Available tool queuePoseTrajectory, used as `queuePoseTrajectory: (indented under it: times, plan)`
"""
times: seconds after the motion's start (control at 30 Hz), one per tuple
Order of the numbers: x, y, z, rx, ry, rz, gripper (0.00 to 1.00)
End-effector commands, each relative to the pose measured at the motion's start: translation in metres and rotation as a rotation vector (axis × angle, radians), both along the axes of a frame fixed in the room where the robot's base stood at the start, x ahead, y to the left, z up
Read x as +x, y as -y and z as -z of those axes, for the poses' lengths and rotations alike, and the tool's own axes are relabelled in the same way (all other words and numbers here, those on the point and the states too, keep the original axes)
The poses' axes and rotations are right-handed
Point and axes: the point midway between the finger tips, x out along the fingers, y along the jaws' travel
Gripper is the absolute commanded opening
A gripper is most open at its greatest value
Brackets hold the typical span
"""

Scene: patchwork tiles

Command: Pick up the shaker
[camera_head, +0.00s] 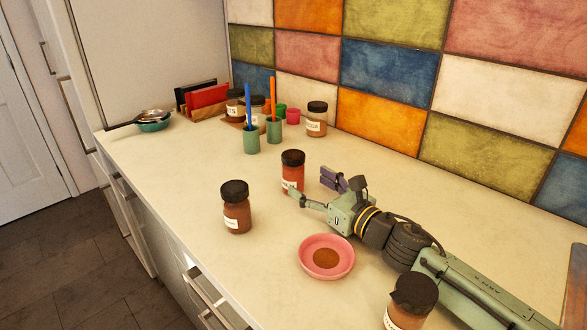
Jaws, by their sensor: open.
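Several shaker-like jars with dark lids and pale labels stand on the counter, and I cannot tell which one the task means. A red-brown jar (292,176) stands upright just beyond my gripper (307,182). My gripper is open and empty, its fingers spread toward that jar. The near finger overlaps the jar's lower part in the picture; I cannot tell whether they touch. A brown jar (237,212) stands to the left and nearer. Another jar (409,304) is at the bottom right, partly cut off by the frame. One more jar (316,119) stands at the back.
A pink dish (327,257) with brown powder lies in front of my gripper. Two green cups (251,141) (274,131) hold a blue and an orange utensil. Further jars, a red item (208,98) and stacked bowls (153,123) are at the back. The left-middle counter is clear.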

Motion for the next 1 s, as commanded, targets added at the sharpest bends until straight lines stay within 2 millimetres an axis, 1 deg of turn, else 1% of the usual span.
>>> queuePoseTrajectory:
  times: [0.03,0.17,0.23,0.4,0.53,0.83,1.0]
  plan:
    - [0.004,-0.004,-0.003,0.001,0.001,-0.002,0.69]
    - [0.009,-0.009,-0.003,0.000,0.000,-0.003,0.69]
    - [0.015,-0.015,-0.004,0.001,-0.001,-0.005,0.69]
    - [0.037,-0.033,-0.005,0.004,-0.002,-0.004,0.69]
    - [0.049,-0.042,-0.004,0.001,0.000,-0.003,0.69]
    - [0.052,-0.044,-0.001,0.000,0.000,-0.001,0.69]
    - [0.052,-0.044,-0.001,0.000,0.000,-0.001,0.57]
